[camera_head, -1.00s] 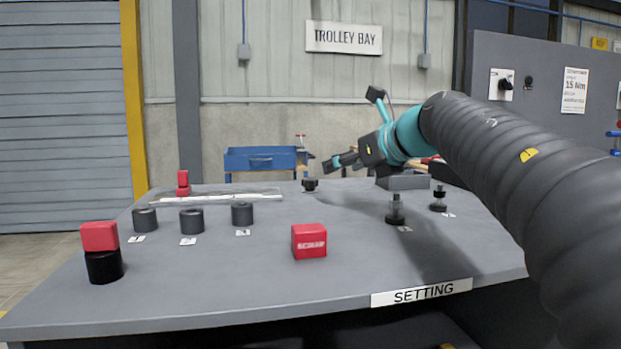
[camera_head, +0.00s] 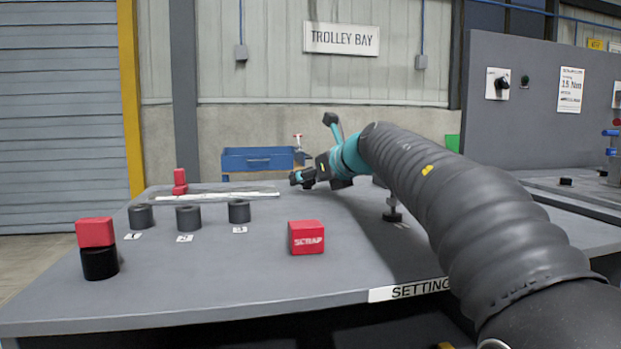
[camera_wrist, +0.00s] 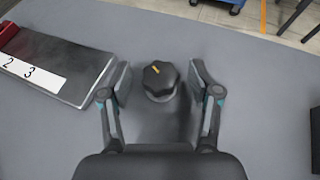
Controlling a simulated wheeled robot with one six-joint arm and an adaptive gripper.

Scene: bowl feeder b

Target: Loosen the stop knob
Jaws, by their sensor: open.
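The stop knob (camera_wrist: 160,78) is a black lobed knob with a yellow mark on top. In the wrist view it lies between my two open fingers, with a gap on each side. My gripper (camera_wrist: 158,82) is open and empty around or just above it; the exact height cannot be told. In the head view my gripper (camera_head: 300,178) is at the far side of the table, and the knob is hidden or merged with the dark fingers.
On the grey table (camera_head: 240,275) stand dark cylinders (camera_head: 189,217), a red scrap block (camera_head: 306,237), and a red block (camera_head: 95,232) on a black cylinder. A numbered strip (camera_wrist: 38,72) lies left of my gripper. A dark post (camera_head: 392,210) stands beneath my arm.

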